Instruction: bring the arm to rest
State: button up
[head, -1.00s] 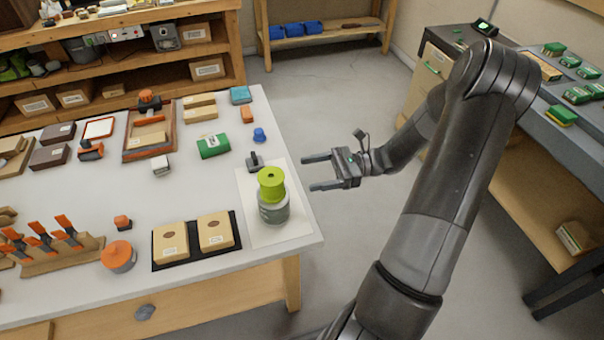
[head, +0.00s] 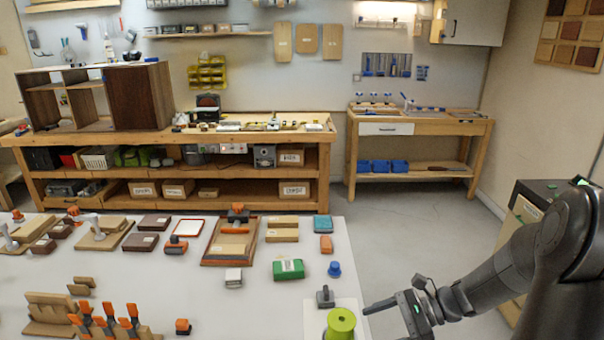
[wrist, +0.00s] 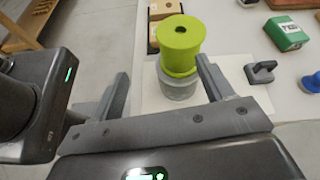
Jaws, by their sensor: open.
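My gripper (head: 387,322) is open and empty, off the right edge of the white-topped table, at the lower right of the head view. In the wrist view its two fingers (wrist: 162,82) are spread wide with nothing between them. A lime-green spool-shaped piece (head: 341,322) stands on the table just left of my gripper, partly cut off by the frame. In the wrist view the green piece (wrist: 181,42) sits on a grey cylinder (wrist: 180,84), beyond the fingertips and apart from them.
The table (head: 300,255) holds a green box (head: 288,269), a blue knob (head: 334,269), a dark grey handled block (head: 325,296) and several wooden parts. A workbench (head: 330,130) stands behind. The floor (head: 415,235) right of the table is clear. A cabinet (head: 525,215) stands at right.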

jog(key=s+a+r+n+t+h, duration=0.2)
jog(key=s+r+n+t+h, duration=0.3)
jog(key=s+r+n+h, duration=0.8)
notch_tip(320, 180, up, 4)
jog(key=s+n, duration=0.2)
jog(key=n, duration=0.1)
jog(key=shift+a+f+t, duration=0.25)
jog(key=shift+a+t, duration=0.1)
jog(key=shift+t, duration=0.05)
